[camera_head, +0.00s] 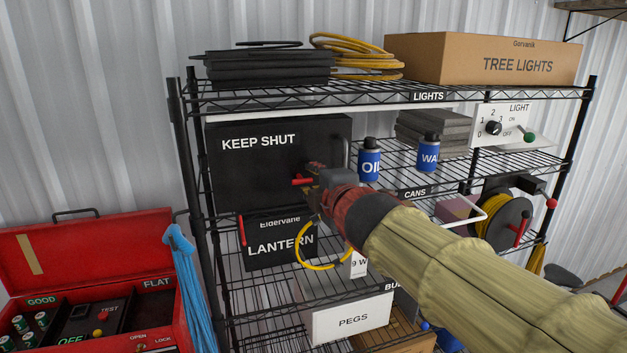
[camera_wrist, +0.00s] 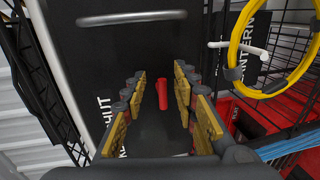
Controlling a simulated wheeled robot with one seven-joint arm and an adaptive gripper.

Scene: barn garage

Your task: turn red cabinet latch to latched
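The black cabinet (camera_head: 240,168), lettered KEEP SHUT, sits on the wire rack's middle shelf with its front closed as far as I see. Its red latch (camera_head: 301,182) shows as a short bar, roughly level, at the front's right side. In the wrist view the latch (camera_wrist: 162,93) stands between the yellow finger pads, and the cabinet front (camera_wrist: 110,50) fills the view behind. My gripper (camera_head: 318,178) is open around the latch, with a gap on each side (camera_wrist: 160,100). Part of the latch and its mount are hidden behind my gripper.
A lantern case (camera_head: 275,240) and a yellow cable loop (camera_head: 300,262) are just below my gripper. An oil can (camera_head: 369,163) stands close to its right. A white peg box (camera_head: 350,322) is lower. A red toolbox (camera_head: 90,240) stands at left.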

